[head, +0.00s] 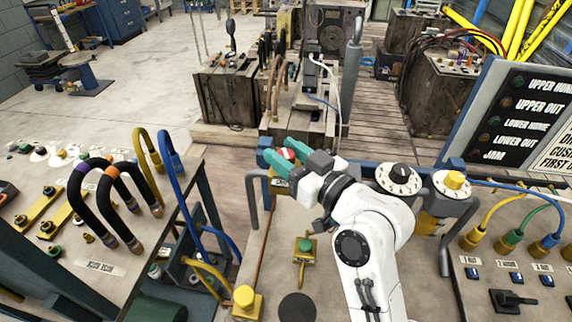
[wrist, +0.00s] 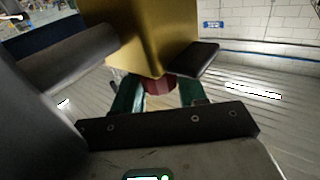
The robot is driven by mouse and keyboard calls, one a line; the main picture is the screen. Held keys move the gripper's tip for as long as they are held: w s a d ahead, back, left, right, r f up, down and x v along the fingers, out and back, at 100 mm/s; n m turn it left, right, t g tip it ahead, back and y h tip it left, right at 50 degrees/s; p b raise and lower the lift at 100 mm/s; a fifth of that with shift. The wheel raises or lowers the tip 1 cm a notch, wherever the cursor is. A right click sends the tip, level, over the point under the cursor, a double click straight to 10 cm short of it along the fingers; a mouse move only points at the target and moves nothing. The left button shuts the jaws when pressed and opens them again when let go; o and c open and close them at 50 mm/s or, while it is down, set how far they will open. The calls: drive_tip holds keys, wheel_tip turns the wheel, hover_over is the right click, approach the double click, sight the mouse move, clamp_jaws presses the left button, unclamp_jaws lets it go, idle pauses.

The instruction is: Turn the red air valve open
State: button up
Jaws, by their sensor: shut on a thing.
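The red air valve (head: 287,154) is a small red knob, partly hidden between the teal fingers of my gripper (head: 281,151) in the head view. In the wrist view, the dark red knob (wrist: 158,86) sits between the two green fingers, under a gold block (wrist: 155,35). My gripper is shut on it, one finger on each side. White markings show on the knob in the head view. How far it is turned cannot be told.
A black dial (head: 399,178) and a yellow button (head: 454,180) stand right of my gripper. A green button on a yellow mount (head: 304,246) lies in front. Black hoses (head: 95,190) rise from the left bench. A lettered panel (head: 515,115) stands at right.

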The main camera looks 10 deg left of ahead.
drive_tip(key=shift+n+g+y+b, duration=0.5)
drive_tip(key=shift+g+b, duration=0.1)
drive_tip(key=shift+b, duration=0.3)
drive_tip(key=o, duration=0.9)
drive_tip(key=b+v, duration=0.2)
drive_tip(key=v, duration=0.9)
drive_tip(key=shift+w, duration=0.1)
